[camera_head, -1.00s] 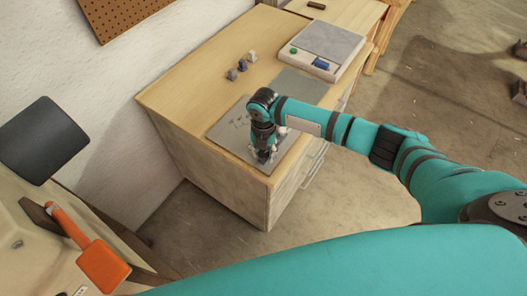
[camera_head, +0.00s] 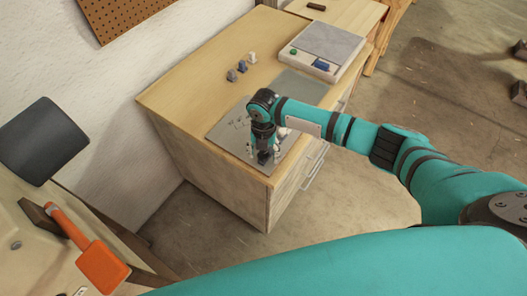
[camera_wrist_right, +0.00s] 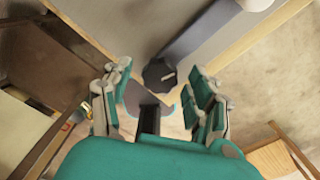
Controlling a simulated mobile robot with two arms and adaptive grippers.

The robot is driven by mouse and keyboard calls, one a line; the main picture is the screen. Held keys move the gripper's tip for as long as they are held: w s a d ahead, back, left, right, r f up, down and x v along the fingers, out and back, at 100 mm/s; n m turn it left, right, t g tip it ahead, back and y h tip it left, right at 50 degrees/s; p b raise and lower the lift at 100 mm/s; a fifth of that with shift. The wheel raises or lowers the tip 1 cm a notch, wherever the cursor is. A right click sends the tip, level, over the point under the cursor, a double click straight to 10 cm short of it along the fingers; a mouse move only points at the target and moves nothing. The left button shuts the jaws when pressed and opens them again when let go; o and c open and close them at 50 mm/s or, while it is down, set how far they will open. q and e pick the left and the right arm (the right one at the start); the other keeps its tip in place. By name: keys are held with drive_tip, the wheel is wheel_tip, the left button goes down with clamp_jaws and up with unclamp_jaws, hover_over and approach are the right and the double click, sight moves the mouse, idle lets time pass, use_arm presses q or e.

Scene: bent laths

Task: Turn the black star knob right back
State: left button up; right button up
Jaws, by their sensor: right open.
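The black star knob (camera_wrist_right: 158,76) shows in the right wrist view, with a pale mark on its face. It lies just beyond and between the two fingers of my right gripper (camera_wrist_right: 160,92). The fingers are apart, and I see no contact with the knob. In the head view my right gripper (camera_head: 263,153) points down over the front of the grey metal plate (camera_head: 222,132) on the wooden cabinet. A small dark shape under it there looks like the knob, partly hidden by the fingers. My left gripper is not in view.
A grey-topped device (camera_head: 330,45) sits at the back right. An orange tool (camera_head: 102,267) lies at the lower left. The floor beside the cabinet is clear.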

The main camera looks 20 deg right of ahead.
sight(264, 154)
wheel_tip(264, 154, up, 12)
idle(0.6)
